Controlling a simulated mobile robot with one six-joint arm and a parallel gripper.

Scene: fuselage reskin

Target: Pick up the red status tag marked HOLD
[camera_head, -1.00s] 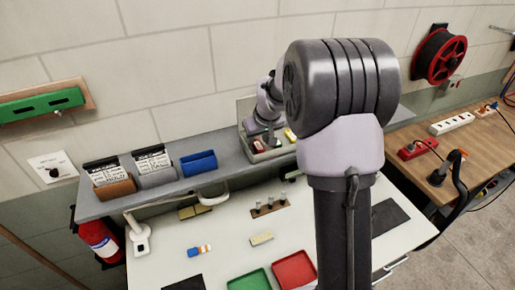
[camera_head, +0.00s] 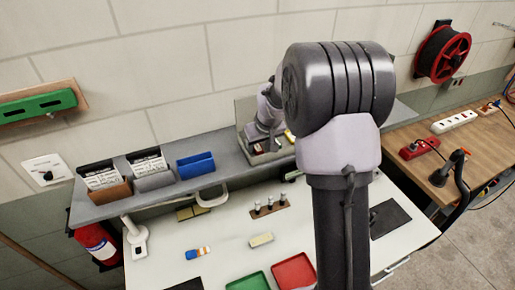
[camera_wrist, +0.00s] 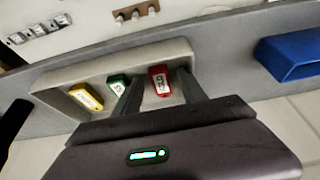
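In the wrist view, the red tag (camera_wrist: 160,80) with a white lettered label lies in a shallow grey tray (camera_wrist: 60,80); its lettering is too small to read surely. My gripper (camera_wrist: 158,84) is open over the tray, with one finger on each side of the red tag. Whether the fingers touch it cannot be told. A green tag (camera_wrist: 117,84) lies beside the left finger, and a yellow tag (camera_wrist: 87,97) is farther left in the tray. In the head view, my gripper is down at the tray on the grey shelf, mostly hidden by my arm.
A blue bin (camera_wrist: 290,55) stands to the right of the tray in the wrist view. In the head view, brown (camera_head: 108,191) and grey (camera_head: 155,181) bins with cards stand on the shelf (camera_head: 230,165). Green (camera_head: 248,282) and red (camera_head: 294,271) trays lie on the white table below.

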